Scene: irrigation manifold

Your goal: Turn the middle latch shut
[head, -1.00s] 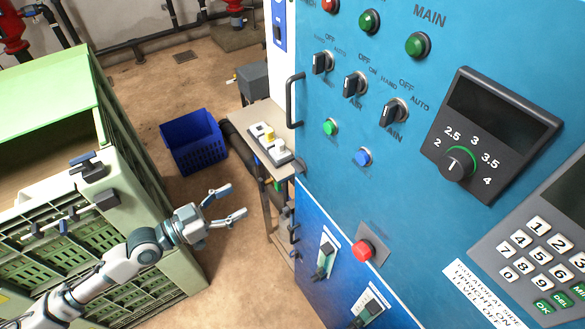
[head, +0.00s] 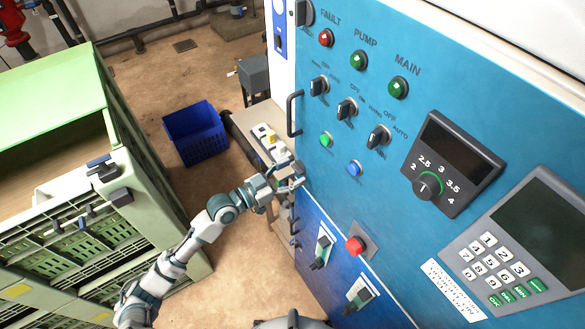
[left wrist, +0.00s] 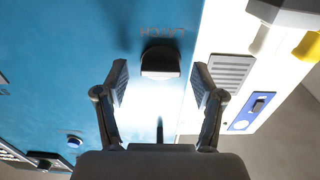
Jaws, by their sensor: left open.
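My left gripper (head: 294,176) is at the left edge of the blue cabinet front, below the long black handle. In the left wrist view its two fingers (left wrist: 160,78) are spread, with a dark rounded latch-like knob (left wrist: 160,62) between them on the blue panel. Gaps show on both sides of the knob, and nothing is gripped. In the head view the gripper hides that spot. My right gripper is not visible.
The blue cabinet (head: 330,190) carries selector switches, lit buttons and a keypad (head: 505,258). A black handle (head: 292,114) juts from its left edge. A small bench (head: 258,126), a blue crate (head: 196,136) and green crates (head: 75,250) stand left. Floor between is open.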

